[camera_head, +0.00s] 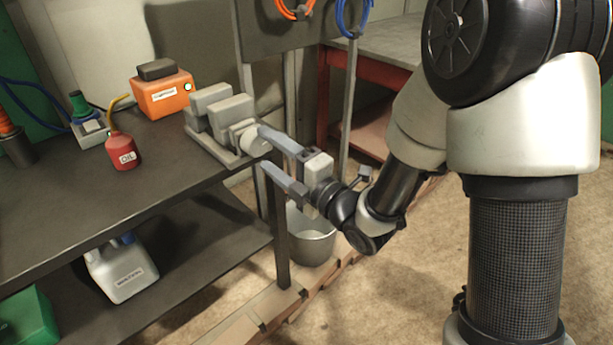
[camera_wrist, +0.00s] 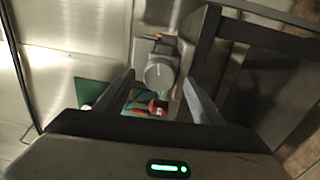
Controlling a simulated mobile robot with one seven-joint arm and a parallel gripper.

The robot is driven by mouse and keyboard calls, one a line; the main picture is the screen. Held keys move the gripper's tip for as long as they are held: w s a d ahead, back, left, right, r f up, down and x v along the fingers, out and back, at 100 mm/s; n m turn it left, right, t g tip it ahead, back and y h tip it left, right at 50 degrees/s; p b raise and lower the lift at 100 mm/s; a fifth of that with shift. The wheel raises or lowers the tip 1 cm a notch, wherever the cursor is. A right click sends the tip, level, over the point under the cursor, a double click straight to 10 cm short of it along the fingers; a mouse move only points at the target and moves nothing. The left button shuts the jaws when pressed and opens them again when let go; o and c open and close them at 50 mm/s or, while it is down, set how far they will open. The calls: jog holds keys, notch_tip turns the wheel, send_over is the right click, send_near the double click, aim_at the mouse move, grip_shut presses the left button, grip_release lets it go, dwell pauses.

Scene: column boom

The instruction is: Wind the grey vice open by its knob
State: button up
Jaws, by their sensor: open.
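The grey vice (camera_head: 212,119) sits at the right end of the dark bench. Its two blocks stand close together, and I cannot tell the exact gap. Its round knob (camera_head: 250,138) faces the bench's end, toward my gripper (camera_head: 262,149). In the wrist view the knob (camera_wrist: 158,74) shows as a grey disc between the two fingertips. My gripper is open, with one finger on each side of the knob's outline. I cannot tell whether either finger touches it. The far finger partly overlaps the knob's edge in the head view.
An orange box (camera_head: 163,98) stands behind the vice, and a red oil can (camera_head: 123,150) is to its left on the bench (camera_head: 60,190). A metal bucket (camera_head: 313,243) stands on the floor below my gripper. A red-framed table (camera_head: 385,40) is behind.

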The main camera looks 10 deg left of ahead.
jog(key=r+p+v, duration=0.1)
jog(key=p+v, duration=1.3)
jog(key=v, duration=0.1)
jog(key=shift+f, duration=0.45)
jog(key=shift+w, duration=0.1)
